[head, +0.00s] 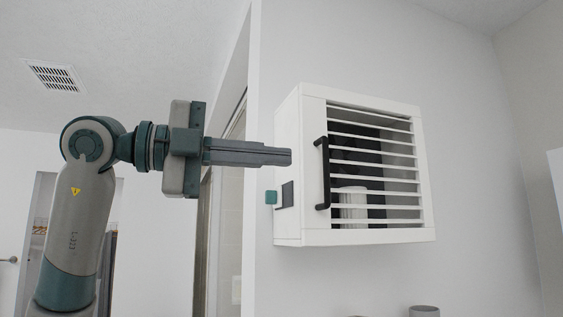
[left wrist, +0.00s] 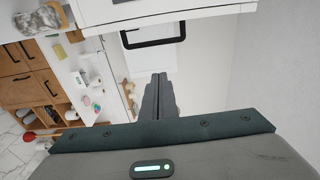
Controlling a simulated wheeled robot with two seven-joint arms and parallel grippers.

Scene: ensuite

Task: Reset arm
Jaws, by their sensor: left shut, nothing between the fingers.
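My left gripper (head: 290,157) reaches in from the left in the head view, fingers pointing right and closed together with nothing between them. Its tips are in front of or beside the left part of a white wall cabinet (head: 288,215); I cannot tell whether they touch it. The cabinet has a slatted door that looks closed, with a black handle (head: 323,172) just right of the fingertips. In the left wrist view the shut fingers (left wrist: 160,80) point toward the black handle (left wrist: 152,36), with a visible gap between them. My right gripper is not in view.
A pale cylindrical item (head: 352,203) shows behind the slats. A small teal block (head: 271,197) sits by the cabinet's left side. A doorway frame stands left of the cabinet. The left wrist view shows wooden drawers (left wrist: 25,65) and a counter with small items.

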